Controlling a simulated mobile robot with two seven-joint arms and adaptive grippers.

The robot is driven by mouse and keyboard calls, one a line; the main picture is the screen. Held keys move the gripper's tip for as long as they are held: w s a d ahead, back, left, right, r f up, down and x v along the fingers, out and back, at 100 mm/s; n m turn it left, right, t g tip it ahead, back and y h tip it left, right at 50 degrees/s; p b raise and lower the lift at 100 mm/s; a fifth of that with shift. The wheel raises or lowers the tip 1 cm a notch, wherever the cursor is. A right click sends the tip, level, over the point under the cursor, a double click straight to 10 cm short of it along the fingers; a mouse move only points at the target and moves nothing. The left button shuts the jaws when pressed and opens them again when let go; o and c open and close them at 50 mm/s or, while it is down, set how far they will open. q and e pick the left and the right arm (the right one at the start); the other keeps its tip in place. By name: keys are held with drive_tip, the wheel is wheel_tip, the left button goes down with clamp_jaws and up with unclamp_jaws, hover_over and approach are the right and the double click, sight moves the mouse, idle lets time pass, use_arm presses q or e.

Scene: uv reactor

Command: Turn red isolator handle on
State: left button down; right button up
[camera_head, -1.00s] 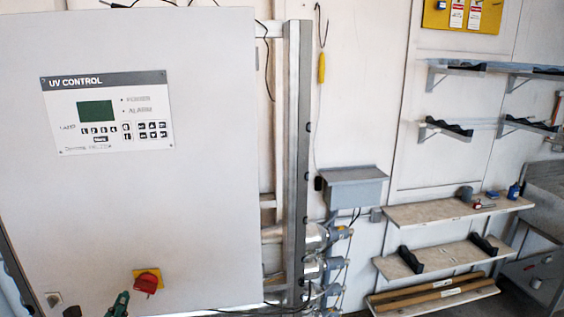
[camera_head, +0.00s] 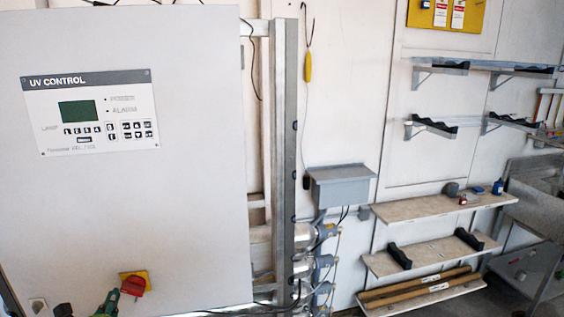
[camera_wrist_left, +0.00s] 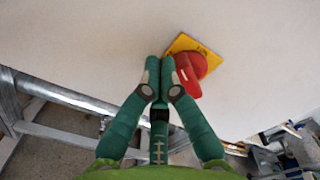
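The red isolator handle (camera_head: 133,286) sits on a yellow plate (camera_head: 143,275) low on the front of the white UV control cabinet (camera_head: 190,215). In the left wrist view, the red handle (camera_wrist_left: 187,80) and its yellow plate (camera_wrist_left: 205,49) lie just right of the fingertips. My left gripper (camera_head: 110,300), with green fingers, is at the lower left in the head view, just left of and below the handle. In the left wrist view, its fingers (camera_wrist_left: 160,68) are together with nothing visible between them. Whether they touch the handle is unclear. My right gripper is out of view.
The cabinet carries a UV control panel (camera_head: 90,112) with a green screen. A metal upright (camera_head: 284,150) stands right of the cabinet, with pipe fittings (camera_head: 307,268) and a grey box (camera_head: 341,188) beyond. Shelves (camera_head: 440,204) hang on the right wall.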

use_arm(q)
drive_tip(key=shift+w+d, duration=0.15)
drive_tip(key=shift+d, duration=0.3)
idle(0.3)
drive_tip(key=shift+r, duration=0.2)
idle(0.4)
drive_tip(key=shift+d+r+p, duration=0.3)
drive_tip(key=shift+r+p, duration=0.35)
drive_tip(key=shift+p, duration=0.35)
drive_tip(key=shift+f, duration=0.1)
drive_tip(key=shift+a, duration=0.1)
drive_tip(key=shift+a+r, duration=0.2)
drive_tip(key=shift+r, duration=0.05)
drive_tip(key=p+v, duration=0.1)
drive_tip(key=v, duration=0.5)
drive_tip(key=shift+p, duration=0.35)
drive_tip(key=shift+a, duration=0.1)
